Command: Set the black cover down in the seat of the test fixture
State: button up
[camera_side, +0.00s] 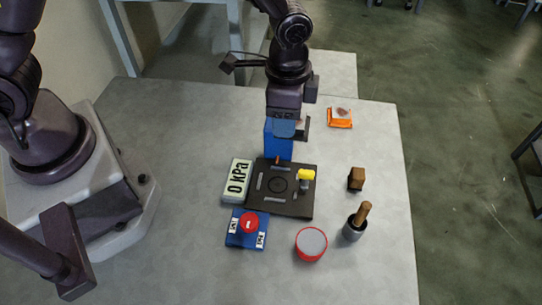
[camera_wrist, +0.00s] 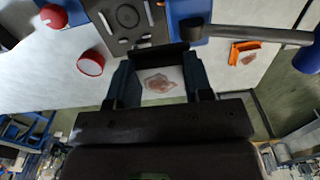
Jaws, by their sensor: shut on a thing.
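My gripper (camera_wrist: 160,80) has its two fingers spread around a dark piece, the black cover (camera_wrist: 162,58), which shows as a black bar between the fingertips in the wrist view. The plate (camera_wrist: 112,45) is also at the top of the wrist view. No cover lies on its ring.
A blue block (camera_side: 277,146) stands behind the plate. A yellow knob (camera_side: 306,174) rises from its right side.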

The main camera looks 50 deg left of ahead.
send_near(271, 184)
jog(key=shift+f, duration=2.9)
jog(key=shift+f, duration=0.55)
jog(key=o, duration=1.6)
jog(key=shift+r, duration=3.45)
